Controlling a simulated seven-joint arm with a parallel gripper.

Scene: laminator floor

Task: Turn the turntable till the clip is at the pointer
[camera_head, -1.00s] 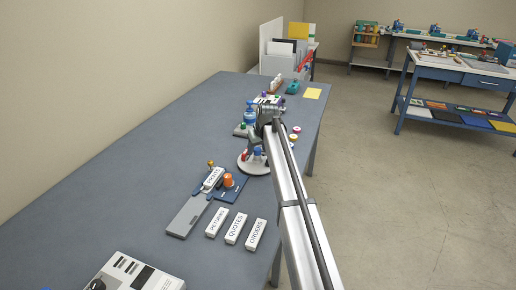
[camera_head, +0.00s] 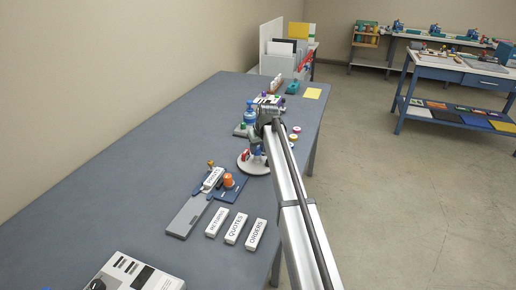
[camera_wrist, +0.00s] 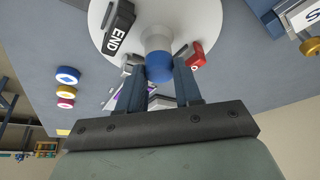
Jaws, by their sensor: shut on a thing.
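The turntable is a pale round disc (camera_head: 247,167) on the bench in the head view, partly hidden by my arm. It also fills the top of the wrist view (camera_wrist: 101,25). I cannot tell which is the clip, and I cannot make out the pointer. A blue-topped knob (camera_wrist: 159,68) stands on the disc. My gripper (camera_wrist: 159,78) is shut on the blue-topped knob, one finger on each side.
Label blocks (camera_head: 235,229), a grey plate (camera_head: 187,217) and an orange cylinder (camera_head: 228,180) lie nearer on the bench. Coloured rolls (camera_wrist: 67,75) sit beside the turntable. A blue bottle-like item (camera_head: 249,113) stands behind. The bench's left side is clear.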

